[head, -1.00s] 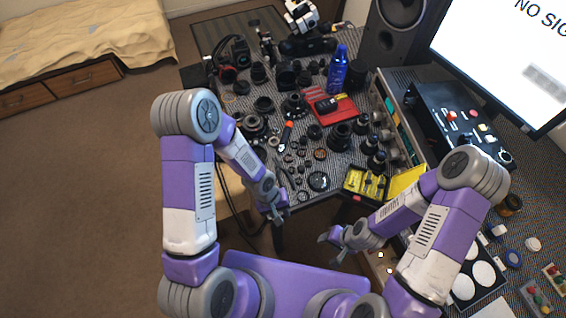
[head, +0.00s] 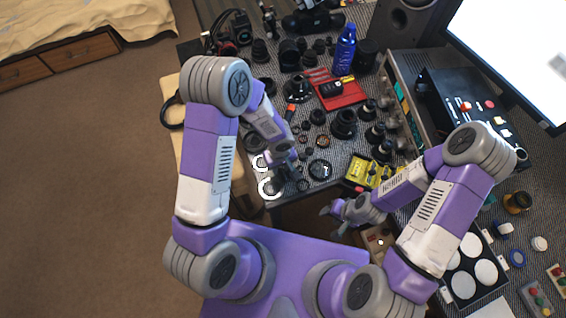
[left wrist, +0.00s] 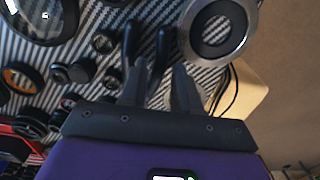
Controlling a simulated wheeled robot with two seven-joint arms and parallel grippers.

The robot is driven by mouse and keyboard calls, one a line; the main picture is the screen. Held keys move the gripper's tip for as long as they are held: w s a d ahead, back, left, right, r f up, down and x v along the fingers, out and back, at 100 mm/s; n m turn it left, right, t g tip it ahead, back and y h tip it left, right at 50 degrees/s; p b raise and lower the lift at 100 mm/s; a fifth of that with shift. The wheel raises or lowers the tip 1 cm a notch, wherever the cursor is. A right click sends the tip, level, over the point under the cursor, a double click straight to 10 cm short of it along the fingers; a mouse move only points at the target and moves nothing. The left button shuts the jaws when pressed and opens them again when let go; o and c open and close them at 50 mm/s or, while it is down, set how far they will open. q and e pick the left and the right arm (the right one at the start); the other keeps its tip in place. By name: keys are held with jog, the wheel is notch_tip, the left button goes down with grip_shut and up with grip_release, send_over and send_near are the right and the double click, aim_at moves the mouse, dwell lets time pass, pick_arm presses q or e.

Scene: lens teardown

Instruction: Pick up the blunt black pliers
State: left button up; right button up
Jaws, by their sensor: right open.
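The black pliers (left wrist: 160,52) lie on the striped table mat in the left wrist view, with two dark handles side by side. In the head view my left arm and gripper cover that spot, so I cannot make out the pliers there. My left gripper (left wrist: 160,90) is open, its fingers apart and close to the handle ends. It also shows in the head view (head: 287,180), low over the table's front edge. I cannot tell whether it touches the pliers. My right gripper (head: 337,210) is open and empty, in front of the table edge.
A silver-rimmed ring (left wrist: 240,32) lies right beside the pliers, and a large black lens part (left wrist: 40,15) lies left. Several small lens parts crowd the mat. A yellow box (head: 361,170), red tray (head: 345,97) and blue bottle (head: 344,48) stand farther off.

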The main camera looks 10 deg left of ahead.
aim_at(280, 170)
pick_arm(q)
jog(key=shift+f, duration=0.45)
grip_shut()
jog(key=shift+r, duration=0.1)
notch_tip(280, 170, up, 10)
jog(key=p, duration=0.2)
